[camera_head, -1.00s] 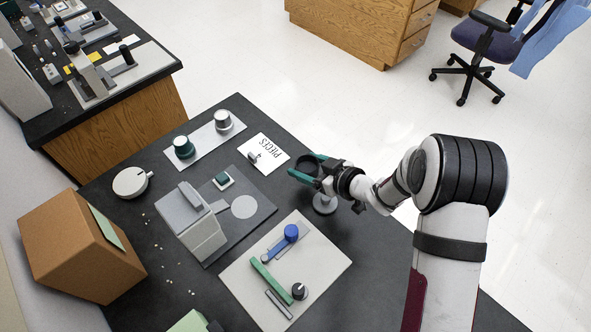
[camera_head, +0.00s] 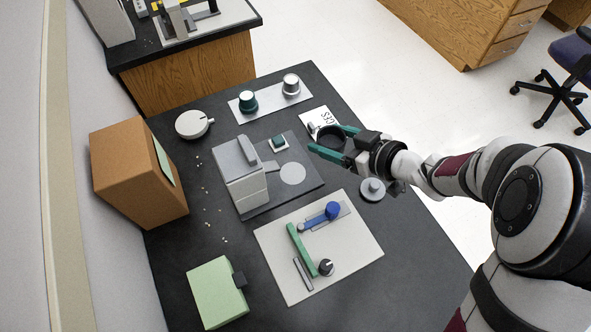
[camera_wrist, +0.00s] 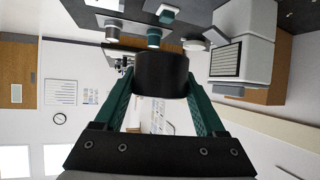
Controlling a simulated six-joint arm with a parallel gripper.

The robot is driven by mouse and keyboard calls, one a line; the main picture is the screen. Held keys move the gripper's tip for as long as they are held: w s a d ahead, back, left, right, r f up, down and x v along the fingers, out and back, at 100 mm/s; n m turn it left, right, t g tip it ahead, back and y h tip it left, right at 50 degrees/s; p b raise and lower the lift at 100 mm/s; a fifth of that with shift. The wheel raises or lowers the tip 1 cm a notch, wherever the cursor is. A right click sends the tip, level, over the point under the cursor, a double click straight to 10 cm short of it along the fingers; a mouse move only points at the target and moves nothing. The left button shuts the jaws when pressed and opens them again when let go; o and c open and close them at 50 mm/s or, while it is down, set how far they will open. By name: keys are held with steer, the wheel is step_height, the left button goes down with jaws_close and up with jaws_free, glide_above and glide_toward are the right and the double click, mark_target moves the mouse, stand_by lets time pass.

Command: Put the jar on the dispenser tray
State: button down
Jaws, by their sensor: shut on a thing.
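My gripper (camera_head: 332,140), with green fingers, is shut on a black round jar (camera_head: 331,137) and holds it up above the table. In the wrist view, the jar (camera_wrist: 161,74) sits between both fingertips (camera_wrist: 160,88). The dispenser tray (camera_head: 312,184) is a dark grey plate to the left of and below the jar in the head view. It carries a pale grey dispenser (camera_head: 240,178) and a flat light disc (camera_head: 293,173). The jar is apart from the tray and partly overlaps the lettered card in the picture.
A strip (camera_head: 262,113) with a green and a silver knob lies behind the tray. A light board (camera_head: 350,253) with blue and green bars lies in front. A grey round-based piece (camera_head: 373,190) stands right. A cardboard box (camera_head: 135,170) and green box (camera_head: 215,292) stand left.

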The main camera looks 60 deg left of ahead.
steer(key=s+a+n+g, duration=0.1)
steer(key=s, duration=0.3)
glide_above(293, 173)
steer(key=w+d, duration=0.1)
steer(key=d, duration=0.3)
steer(key=f, duration=1.2)
steer(key=shift+w+a, duration=0.1)
steer(key=shift+w, duration=0.1)
steer(key=shift+a+f, duration=0.15)
steer(key=shift+f, duration=0.15)
steer(key=a, duration=0.1)
steer(key=s+a, duration=0.1)
steer(key=a, duration=0.1)
steer(key=shift+s+a+f, duration=0.25)
steer(key=shift+s+f, duration=0.05)
steer(key=shift+f, duration=0.3)
steer(key=shift+f, duration=0.15)
jaws_free()
